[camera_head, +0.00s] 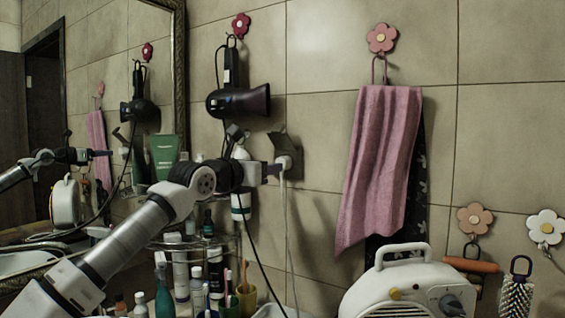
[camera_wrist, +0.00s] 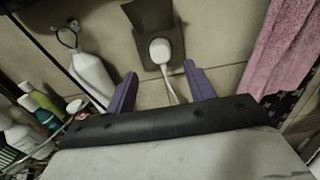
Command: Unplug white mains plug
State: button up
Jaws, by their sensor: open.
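The white mains plug (camera_wrist: 160,50) sits in a wall socket with a dark raised lid (camera_wrist: 151,17). Its white cord runs down between my fingers in the wrist view. In the head view the plug (camera_head: 289,161) shows at the socket, just right of my gripper (camera_head: 275,169). My gripper's two purple fingers are open and empty (camera_wrist: 160,69). They point at the wall on either side of the cord, with the plug slightly beyond their tips. The gap to the plug in depth is hard to tell.
A pink towel (camera_head: 378,170) hangs right of the socket. A black hair dryer (camera_head: 238,101) hangs above left, its dark cord passing near my arm. A rack of bottles (camera_head: 190,245) stands below left. A white heater (camera_head: 410,285) stands at lower right.

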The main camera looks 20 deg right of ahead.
jog(key=shift+p+x, duration=1.9)
jog(key=shift+x, duration=2.05)
jog(key=shift+b, duration=0.45)
jog(key=shift+c, duration=0.4)
grip_shut()
jog(key=b+v, duration=0.4)
jog(key=v, duration=0.2)
jog(key=shift+b, duration=0.4)
